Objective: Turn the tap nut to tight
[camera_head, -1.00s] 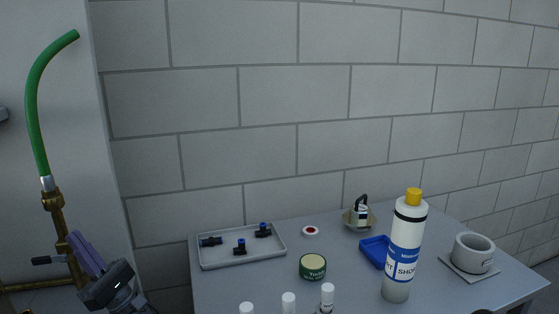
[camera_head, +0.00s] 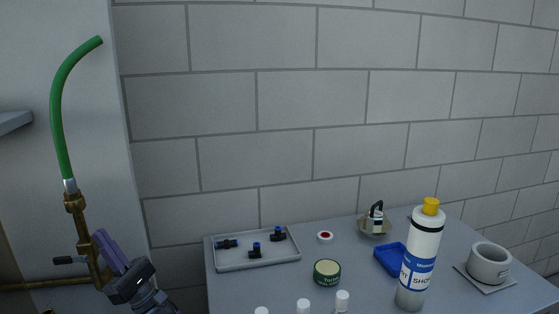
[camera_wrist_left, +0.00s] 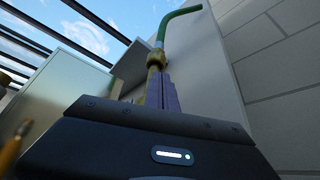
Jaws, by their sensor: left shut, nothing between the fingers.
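A brass tap (camera_head: 86,238) stands against the pale panel at the left, with a dark lever handle (camera_head: 66,260). Its brass nut (camera_head: 75,202) sits at the top, under a silver collar and a green hose (camera_head: 57,120) that curves up and right. The nut also shows in the left wrist view (camera_wrist_left: 156,60), beyond my fingertips. My left gripper (camera_head: 98,235) has purple fingers that are shut with nothing between them. Its tips are just below and right of the nut in the head view; I cannot tell if they touch the tap. My right gripper is not in view.
A grey table holds a tray (camera_head: 258,266) with several black fittings, a green tin (camera_head: 327,272), a blue dish (camera_head: 391,259), a white bottle (camera_head: 419,260) and a grey pot (camera_head: 489,263). A brass pipe (camera_head: 30,285) runs left from the tap. A grey ledge (camera_head: 14,122) juts in at the left.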

